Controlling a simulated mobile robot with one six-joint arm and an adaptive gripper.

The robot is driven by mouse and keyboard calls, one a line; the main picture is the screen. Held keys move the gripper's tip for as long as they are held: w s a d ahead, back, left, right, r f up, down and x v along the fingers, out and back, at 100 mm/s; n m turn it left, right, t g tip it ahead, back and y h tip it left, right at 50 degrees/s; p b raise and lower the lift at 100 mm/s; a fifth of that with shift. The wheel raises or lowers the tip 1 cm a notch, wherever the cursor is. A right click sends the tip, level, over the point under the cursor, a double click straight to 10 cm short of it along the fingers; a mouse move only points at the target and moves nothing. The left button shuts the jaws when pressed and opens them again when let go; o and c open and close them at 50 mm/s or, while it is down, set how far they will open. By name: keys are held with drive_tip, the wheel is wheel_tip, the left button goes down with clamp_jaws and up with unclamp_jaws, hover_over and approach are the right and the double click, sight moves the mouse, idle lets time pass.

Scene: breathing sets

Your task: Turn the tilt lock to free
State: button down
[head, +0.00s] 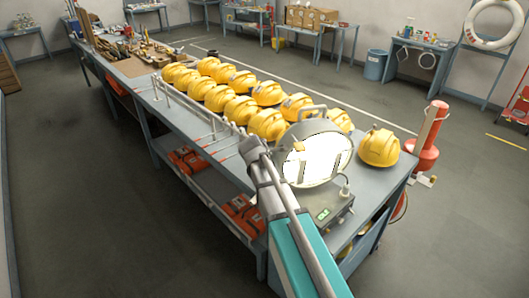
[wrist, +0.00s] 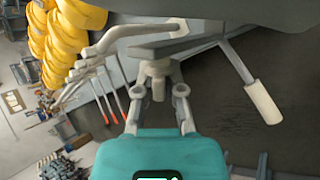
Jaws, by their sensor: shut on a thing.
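A round lamp-like unit with a bright white face (head: 318,160) and a grey carrying handle stands near the right end of the bench. My gripper (head: 254,153) is at its left side, and the arm partly covers the bench edge. In the wrist view my gripper (wrist: 158,88) has both fingers closed around a small grey knob-like piece (wrist: 158,70), apparently the tilt lock, under a grey body. Its markings and setting cannot be read. A lever with a cream grip (wrist: 263,102) sticks out to the right of the fingers, apart from them.
Yellow helmets (head: 240,108) stand in rows along the grey bench (head: 225,178), behind a rail. A box with a green display (head: 324,214) is below the lamp. Orange cases (head: 243,212) lie on the lower shelf. A red cylinder (head: 427,145) stands to the right. Floor in front is clear.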

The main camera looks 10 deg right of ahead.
drive_tip(key=g+p, duration=0.2)
drive_tip(key=g, duration=0.1)
drive_tip(key=shift+w+r+n+g, duration=0.1)
drive_tip(key=shift+w+n+g, duration=0.1)
drive_tip(key=shift+n+g, duration=0.15)
drive_tip(key=shift+s+n+g+p, duration=0.2)
drive_tip(key=shift+n+g+p, duration=0.2)
drive_tip(key=shift+g, duration=1.25)
drive_tip(key=c, duration=0.7)
unclamp_jaws()
drive_tip(key=shift+c, duration=0.2)
drive_tip(key=shift+f, duration=0.25)
